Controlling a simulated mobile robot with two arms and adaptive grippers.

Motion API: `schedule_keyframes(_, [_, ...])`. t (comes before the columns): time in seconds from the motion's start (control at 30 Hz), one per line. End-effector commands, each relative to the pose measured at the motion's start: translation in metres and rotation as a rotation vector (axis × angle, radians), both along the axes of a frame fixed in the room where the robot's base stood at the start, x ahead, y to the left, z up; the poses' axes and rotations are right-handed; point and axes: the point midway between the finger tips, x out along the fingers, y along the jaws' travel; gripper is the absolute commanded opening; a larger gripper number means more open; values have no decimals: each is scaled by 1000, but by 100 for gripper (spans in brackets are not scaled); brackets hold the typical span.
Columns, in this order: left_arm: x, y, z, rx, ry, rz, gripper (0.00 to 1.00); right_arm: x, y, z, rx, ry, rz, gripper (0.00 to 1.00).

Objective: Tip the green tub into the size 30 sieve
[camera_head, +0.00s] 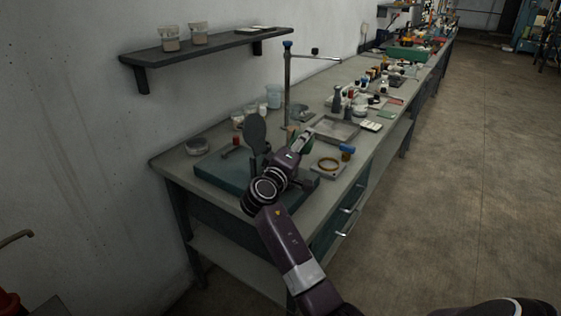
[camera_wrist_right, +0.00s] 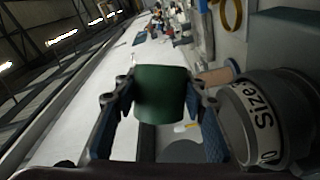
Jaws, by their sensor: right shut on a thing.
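The green tub (camera_wrist_right: 160,93) is between the two fingers of my right gripper (camera_wrist_right: 160,108) in the wrist view. The gripper is shut on its sides. In the head view the gripper (camera_head: 303,142) is over the near bench, and a bit of the green tub (camera_head: 305,146) shows behind it. I cannot tell whether the tub is tilted. A grey round sieve (camera_wrist_right: 262,118) is close beside the right finger in the wrist view. Its label reads "Size", with the number partly cut off. I cannot make it out in the head view. My left gripper is out of view.
A teal block (camera_head: 220,172) and an upright dark disc (camera_head: 254,131) are left of the gripper. A stand rod (camera_head: 288,85) rises behind. Bottles crowd the bench farther back.

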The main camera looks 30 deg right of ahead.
Motion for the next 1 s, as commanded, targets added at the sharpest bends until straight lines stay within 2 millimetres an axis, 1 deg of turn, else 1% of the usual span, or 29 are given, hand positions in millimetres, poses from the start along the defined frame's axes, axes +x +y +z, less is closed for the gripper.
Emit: schedule_keyframes(1.0, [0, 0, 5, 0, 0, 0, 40, 6, 8, 5, -89, 67, 0, 14])
